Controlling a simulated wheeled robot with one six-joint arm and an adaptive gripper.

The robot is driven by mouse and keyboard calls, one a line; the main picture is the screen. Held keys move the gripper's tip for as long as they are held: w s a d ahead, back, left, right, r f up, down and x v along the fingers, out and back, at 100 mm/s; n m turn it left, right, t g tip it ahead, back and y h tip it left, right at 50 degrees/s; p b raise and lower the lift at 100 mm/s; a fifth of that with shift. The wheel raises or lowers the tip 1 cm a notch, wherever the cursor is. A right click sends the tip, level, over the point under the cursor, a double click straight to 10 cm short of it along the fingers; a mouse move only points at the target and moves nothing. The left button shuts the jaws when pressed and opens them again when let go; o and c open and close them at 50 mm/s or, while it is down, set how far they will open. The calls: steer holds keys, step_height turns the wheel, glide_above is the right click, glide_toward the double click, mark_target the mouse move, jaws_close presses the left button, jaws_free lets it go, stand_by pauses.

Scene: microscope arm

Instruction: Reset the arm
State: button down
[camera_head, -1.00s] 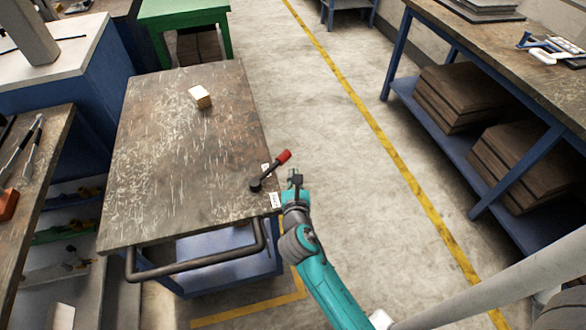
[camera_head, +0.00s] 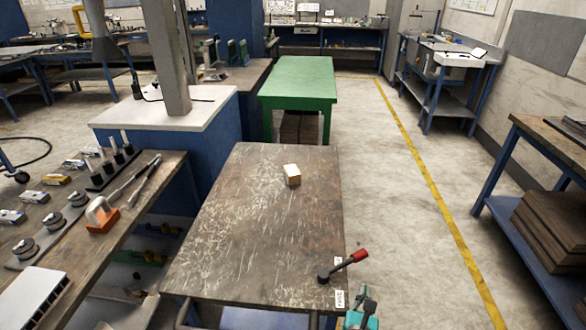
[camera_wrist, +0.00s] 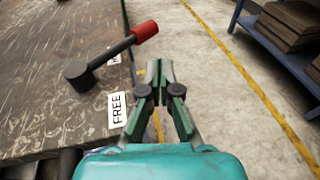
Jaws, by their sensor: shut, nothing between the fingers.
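A black lever with a red grip (camera_head: 345,264) is mounted near the right front corner of the worn brown table (camera_head: 230,240). It also shows in the wrist view (camera_wrist: 110,54), its red end reaching past the table's right edge. A white label reading FREE (camera_wrist: 117,108) lies nearer the front, clear of the lever. A second white label (camera_wrist: 114,57) lies beside the lever's rod and is partly hidden by it. My gripper (camera_wrist: 159,70) is shut and empty, just off the table's right edge, apart from the lever. It shows at the bottom of the head view (camera_head: 366,298).
A small pale block (camera_head: 292,175) sits on the far part of the table. A green table (camera_head: 300,80) stands behind. A bench with tools (camera_head: 130,200) is at the left. Open floor (camera_head: 395,220) with a yellow line lies at the right, before a blue-framed shelf (camera_head: 540,240).

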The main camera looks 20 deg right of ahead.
steer(key=s+a+f+m+y, duration=0.35)
steer(key=s+m, duration=0.25)
steer(key=s, duration=0.3)
steer(key=s+a+f+m+y, duration=0.35)
steer(key=s+m, duration=0.25)
steer(key=s, duration=0.4)
steer(key=s+a+r+m, duration=0.1)
steer(key=s+r+m, duration=0.4)
steer(key=s+m, duration=0.3)
steer(key=s+a+r+m+t+y, duration=0.1)
steer(key=s+a+r+m, duration=0.1)
steer(key=s+r+m, duration=0.3)
steer(key=s+m, duration=0.2)
steer(key=m, duration=0.2)
steer(key=shift+s+r+t+y, duration=0.15)
steer(key=shift+s+t+y, duration=0.15)
steer(key=shift+s, duration=0.05)
